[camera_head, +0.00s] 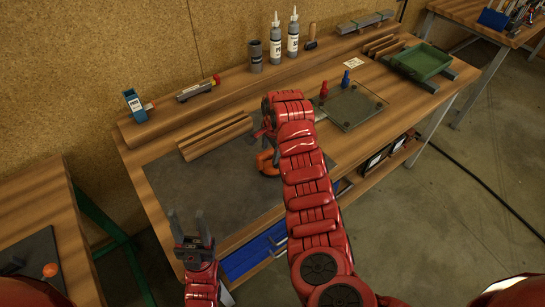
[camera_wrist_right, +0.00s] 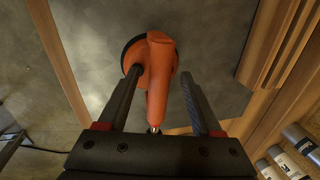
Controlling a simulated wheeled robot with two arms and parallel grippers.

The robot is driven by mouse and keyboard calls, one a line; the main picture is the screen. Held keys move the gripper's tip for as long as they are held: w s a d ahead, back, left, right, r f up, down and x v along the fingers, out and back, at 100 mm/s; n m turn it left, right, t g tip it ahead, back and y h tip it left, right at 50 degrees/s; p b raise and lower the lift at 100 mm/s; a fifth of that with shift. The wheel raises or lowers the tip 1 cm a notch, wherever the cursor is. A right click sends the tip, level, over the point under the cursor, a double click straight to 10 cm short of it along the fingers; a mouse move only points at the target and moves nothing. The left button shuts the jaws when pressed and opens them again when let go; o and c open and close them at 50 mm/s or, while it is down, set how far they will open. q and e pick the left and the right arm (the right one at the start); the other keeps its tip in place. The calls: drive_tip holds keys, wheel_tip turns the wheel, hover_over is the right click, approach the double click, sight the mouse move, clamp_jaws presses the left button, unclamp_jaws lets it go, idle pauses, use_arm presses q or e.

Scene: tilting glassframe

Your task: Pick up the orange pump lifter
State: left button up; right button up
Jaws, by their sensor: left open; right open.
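The orange pump lifter (camera_head: 267,161) lies on the grey mat (camera_head: 175,185) on the workbench, partly hidden behind my right arm in the head view. In the right wrist view the lifter (camera_wrist_right: 161,55) shows its orange body, a dark round cup edge and a handle pointing toward the wrist. My right gripper (camera_wrist_right: 162,74) is open, and the handle shows between its two fingers; whether they touch it I cannot tell. In the head view the right gripper is mostly hidden by its wrist. My left gripper (camera_head: 187,215) is open and empty at the bench's front left corner.
Wooden strips (camera_head: 215,138) lie behind the lifter. A glass panel (camera_head: 350,106) with a red and a blue bottle lies to the right. A green tray (camera_head: 422,62) stands at the right end. Grey bottles (camera_head: 275,50) stand on the back ledge.

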drive_tip(key=shift+w+f, duration=0.15)
drive_tip(key=shift+f, duration=0.5)
drive_tip(key=shift+c, duration=0.4)
clamp_jaws()
idle(0.5)
